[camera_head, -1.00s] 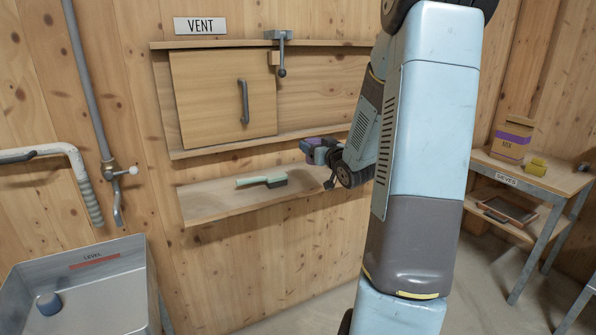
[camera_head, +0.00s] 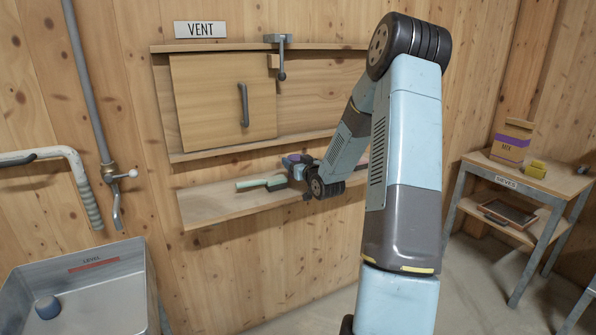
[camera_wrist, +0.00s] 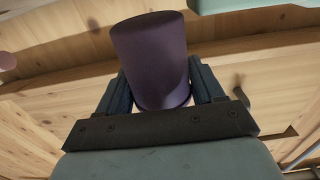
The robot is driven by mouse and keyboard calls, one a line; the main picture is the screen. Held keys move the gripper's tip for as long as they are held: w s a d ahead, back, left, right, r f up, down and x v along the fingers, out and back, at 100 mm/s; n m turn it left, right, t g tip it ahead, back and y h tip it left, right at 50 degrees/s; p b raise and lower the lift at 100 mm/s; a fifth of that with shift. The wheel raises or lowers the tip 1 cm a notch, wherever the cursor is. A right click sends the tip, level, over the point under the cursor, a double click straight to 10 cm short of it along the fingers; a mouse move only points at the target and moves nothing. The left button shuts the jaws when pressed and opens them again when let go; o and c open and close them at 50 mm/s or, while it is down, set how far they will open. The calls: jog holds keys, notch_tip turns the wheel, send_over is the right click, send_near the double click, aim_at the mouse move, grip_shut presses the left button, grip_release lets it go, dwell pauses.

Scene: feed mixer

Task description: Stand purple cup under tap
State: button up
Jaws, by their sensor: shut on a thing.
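The purple cup (camera_wrist: 150,60) is between the two fingers of my gripper (camera_wrist: 152,88) in the wrist view, which are shut on it. In the head view the purple cup (camera_head: 294,158) is small and partly hidden by my gripper (camera_head: 292,165), in front of the wall shelf. The tap (camera_head: 116,177) is on the wall at the left, with its spout pointing down above a metal trough (camera_head: 125,268). The cup is well to the right of the tap, apart from it.
A pale green brush (camera_head: 258,184) lies on the wall shelf (camera_head: 215,207), close to my gripper. A dark round thing (camera_head: 47,307) sits in the trough. A vent hatch (camera_head: 222,105) is above the shelf. A hose pipe (camera_head: 88,190) hangs left of the tap.

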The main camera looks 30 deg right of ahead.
jog(key=shift+w+f, duration=0.2)
jog(key=shift+f, duration=1.55)
jog(key=o, duration=1.1)
jog(key=shift+f, duration=0.1)
jog(key=shift+s, duration=0.1)
